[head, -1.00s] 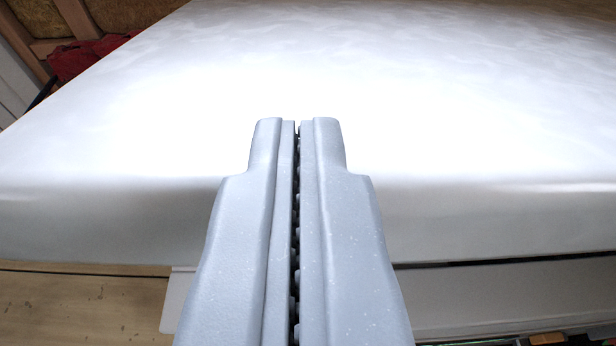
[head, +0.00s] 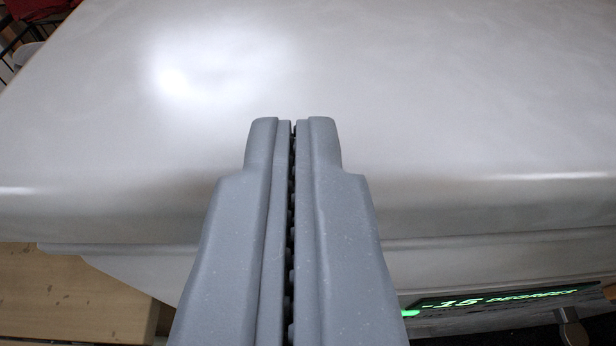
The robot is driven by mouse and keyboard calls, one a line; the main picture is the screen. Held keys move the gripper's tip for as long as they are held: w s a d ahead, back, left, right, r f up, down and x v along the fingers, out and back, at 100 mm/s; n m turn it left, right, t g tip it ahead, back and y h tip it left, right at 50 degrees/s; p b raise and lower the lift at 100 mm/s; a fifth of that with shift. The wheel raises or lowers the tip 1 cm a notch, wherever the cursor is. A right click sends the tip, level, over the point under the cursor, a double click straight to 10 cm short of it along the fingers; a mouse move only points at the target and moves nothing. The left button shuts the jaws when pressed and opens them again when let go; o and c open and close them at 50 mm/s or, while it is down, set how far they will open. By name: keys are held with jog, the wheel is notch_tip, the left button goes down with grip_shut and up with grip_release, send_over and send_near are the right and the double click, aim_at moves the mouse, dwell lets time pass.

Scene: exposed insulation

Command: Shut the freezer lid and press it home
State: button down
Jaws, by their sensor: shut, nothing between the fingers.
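The white freezer lid (head: 450,100) fills the upper part of the head view, with its rounded front edge running across the middle. Below that edge is the pale freezer body (head: 440,264); no dark gap shows between the two where I can see. My gripper (head: 293,125) is shut and empty. Its fingertips appear over the front part of the lid; I cannot tell whether they touch it. The gripper hides the middle of the lid's front edge and part of the body below.
A display (head: 500,299) with green text reading "-15 DEGREES" is at the lower right, with a bracket-like part (head: 571,328) beside it. A light wooden surface (head: 75,295) is at the lower left. A red item (head: 38,9) is at the far upper left.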

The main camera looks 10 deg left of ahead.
notch_tip(320, 180, up, 4)
jog(key=p, duration=0.2)
jog(key=s+d+f+p, duration=0.1)
jog(key=s+d+f, duration=0.2)
jog(key=s, duration=0.6)
jog(key=d+r+h+p, duration=0.1)
jog(key=d+r+p, duration=0.15)
jog(key=r, duration=1.25)
jog(key=d+r+h+p, duration=0.15)
jog(key=r+p, duration=0.25)
jog(key=r, duration=1.1)
jog(key=s+r+m+p, duration=0.1)
jog(key=s+r, duration=0.5)
jog(key=r, duration=0.4)
jog(key=s+r+p, duration=0.2)
jog(key=s+r, duration=0.5)
jog(key=r, duration=0.4)
jog(key=shift+d+r+m+t, duration=0.15)
jog(key=shift+r+m+t, duration=0.15)
jog(key=shift+m+t, duration=0.1)
jog(key=shift+w, duration=0.1)
